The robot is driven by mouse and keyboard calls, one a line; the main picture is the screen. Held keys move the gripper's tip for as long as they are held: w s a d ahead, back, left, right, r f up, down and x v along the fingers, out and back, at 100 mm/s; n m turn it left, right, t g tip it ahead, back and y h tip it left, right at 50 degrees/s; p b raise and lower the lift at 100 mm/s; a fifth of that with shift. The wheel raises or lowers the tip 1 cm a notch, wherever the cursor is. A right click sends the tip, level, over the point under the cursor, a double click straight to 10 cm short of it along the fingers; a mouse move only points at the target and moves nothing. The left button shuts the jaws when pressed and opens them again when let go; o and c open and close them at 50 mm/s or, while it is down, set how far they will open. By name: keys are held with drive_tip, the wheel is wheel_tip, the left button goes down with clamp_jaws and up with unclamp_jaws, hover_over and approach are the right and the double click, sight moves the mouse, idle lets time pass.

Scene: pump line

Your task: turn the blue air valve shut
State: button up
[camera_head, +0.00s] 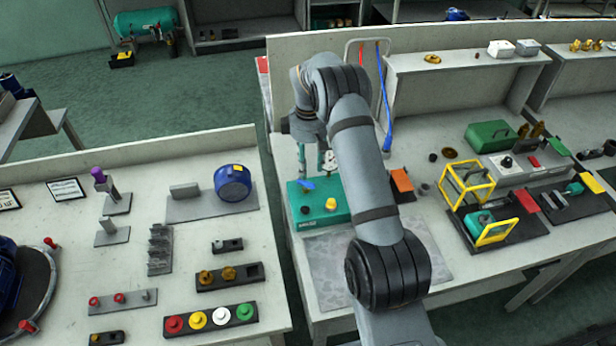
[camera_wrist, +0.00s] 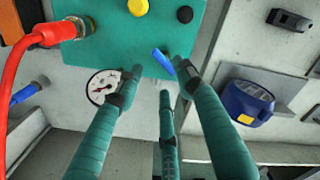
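The blue air valve lever (camera_head: 306,184) is on the teal box (camera_head: 325,215) on the middle bench. In the wrist view the lever (camera_wrist: 163,62) sits slanted near the edge of the teal panel (camera_wrist: 110,35). My gripper (camera_head: 312,168) is above the back left part of the box, its teal fingers pointing down. In the wrist view my gripper (camera_wrist: 158,75) is open, with its fingertips apart and the lever showing between them, closer to the right finger. Whether a finger touches the lever cannot be told.
A pressure gauge (camera_wrist: 103,86) is beside the left finger. A yellow button (camera_head: 330,204) and a black button (camera_head: 305,210) are on the box. A red hose (camera_wrist: 22,70) plugs in at the panel's corner. A blue motor (camera_head: 232,182) stands on the left bench.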

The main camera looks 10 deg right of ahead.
sight(308, 182)
wheel_tip(308, 182, down, 6)
drive_tip(key=shift+p, duration=0.7)
drive_tip(key=c, duration=0.3)
clamp_jaws()
